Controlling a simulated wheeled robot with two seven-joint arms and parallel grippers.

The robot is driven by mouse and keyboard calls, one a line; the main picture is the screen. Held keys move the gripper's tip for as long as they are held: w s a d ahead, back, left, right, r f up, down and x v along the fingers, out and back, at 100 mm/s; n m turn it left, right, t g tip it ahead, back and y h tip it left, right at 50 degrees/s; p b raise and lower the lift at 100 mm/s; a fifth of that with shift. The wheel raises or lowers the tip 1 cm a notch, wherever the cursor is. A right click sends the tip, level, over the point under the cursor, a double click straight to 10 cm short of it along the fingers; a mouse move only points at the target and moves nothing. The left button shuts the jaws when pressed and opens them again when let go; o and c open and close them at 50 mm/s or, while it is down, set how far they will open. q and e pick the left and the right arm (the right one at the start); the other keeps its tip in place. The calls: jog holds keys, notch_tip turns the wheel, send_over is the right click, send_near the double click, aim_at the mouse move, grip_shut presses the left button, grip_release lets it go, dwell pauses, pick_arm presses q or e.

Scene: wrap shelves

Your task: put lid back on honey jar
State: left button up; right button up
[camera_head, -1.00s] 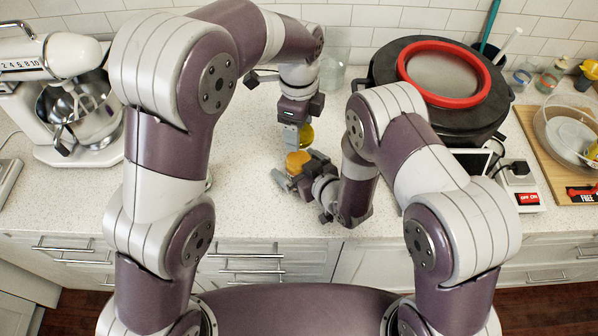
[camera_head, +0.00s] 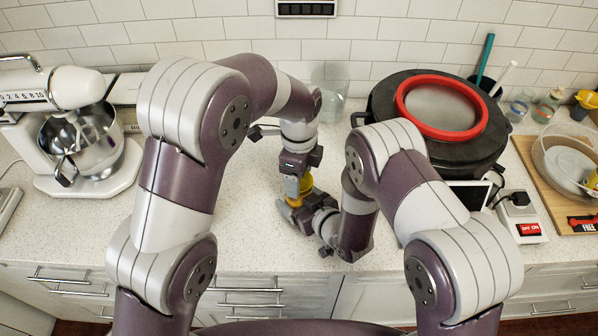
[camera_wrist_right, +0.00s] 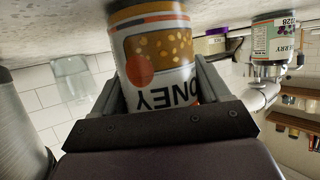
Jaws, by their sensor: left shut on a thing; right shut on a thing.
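My right gripper (camera_head: 306,214) is shut on the honey jar (camera_head: 293,202), just above the counter's front part. My left gripper (camera_head: 292,192) points down and is shut on the yellow lid (camera_head: 305,184). It is directly over or at the jar's mouth. The fingers cover much of both, so I cannot tell whether lid and jar touch.
A stand mixer (camera_head: 85,140) stands at the left. A black cooker with a red ring (camera_head: 440,105) is at the back right. A clear glass vessel (camera_head: 331,92) stands behind the grippers. The counter left of my grippers is clear.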

aim_at(299, 203)
pick_arm(q)
jog(key=shift+f, duration=0.9)
jog(key=shift+f, duration=0.75)
pick_arm(e)
jog(key=shift+r, duration=0.1)
pick_arm(q)
jog(key=shift+s, duration=0.1)
pick_arm(e)
jog(key=shift+a, duration=0.1)
grip_shut()
pick_arm(q)
jog(key=m, duration=0.5)
jog(key=shift+m, duration=0.3)
jog(key=m, duration=0.4)
jog(key=shift+f, duration=0.1)
jog(key=o, duration=1)
pick_arm(e)
jog(key=shift+w, duration=0.1)
